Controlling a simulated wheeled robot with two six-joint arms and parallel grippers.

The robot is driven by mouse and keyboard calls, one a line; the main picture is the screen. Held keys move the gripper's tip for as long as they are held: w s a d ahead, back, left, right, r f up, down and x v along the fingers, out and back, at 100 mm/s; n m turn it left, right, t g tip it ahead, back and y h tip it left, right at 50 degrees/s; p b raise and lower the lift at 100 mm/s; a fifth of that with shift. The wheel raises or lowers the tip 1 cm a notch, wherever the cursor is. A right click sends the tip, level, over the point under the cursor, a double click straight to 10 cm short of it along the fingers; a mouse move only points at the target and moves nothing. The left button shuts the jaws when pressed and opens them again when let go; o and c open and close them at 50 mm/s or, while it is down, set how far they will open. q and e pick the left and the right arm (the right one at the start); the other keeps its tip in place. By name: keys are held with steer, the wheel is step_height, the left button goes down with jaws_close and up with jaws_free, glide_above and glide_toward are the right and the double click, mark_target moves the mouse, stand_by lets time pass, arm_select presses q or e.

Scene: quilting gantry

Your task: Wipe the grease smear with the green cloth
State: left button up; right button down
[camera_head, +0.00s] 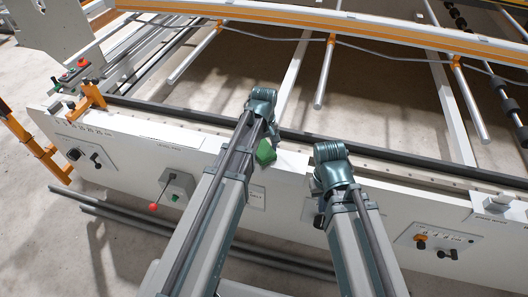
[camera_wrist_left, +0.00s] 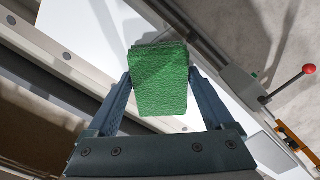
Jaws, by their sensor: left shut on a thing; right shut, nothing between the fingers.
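The green cloth (camera_head: 265,152) is a small, thick, folded-looking block in the head view. My left gripper (camera_head: 264,141) is shut on it above the pale top edge of the machine's front beam. In the left wrist view the cloth (camera_wrist_left: 160,85) sits between the two blue-grey fingers of my left gripper (camera_wrist_left: 159,92), with a white surface beyond it. Whether the cloth touches that surface I cannot tell. My right gripper (camera_head: 319,207) is shut and empty in front of the beam, partly hidden by its own wrist.
The long white front beam (camera_head: 130,135) carries switches and a red-knobbed lever (camera_head: 154,206), also seen in the wrist view (camera_wrist_left: 308,70). A dark rail (camera_head: 400,165) runs behind it. Metal bars (camera_head: 325,75) cross the open frame. Dark pipes (camera_head: 120,222) lie on the floor.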

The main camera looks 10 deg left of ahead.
arm_select(q)
steer(key=shift+w, duration=0.45)
steer(key=shift+d, duration=0.15)
steer(key=shift+d, duration=2)
step_height(320, 180, up, 6)
steer(key=p, duration=0.6)
steer(key=shift+a, duration=0.1)
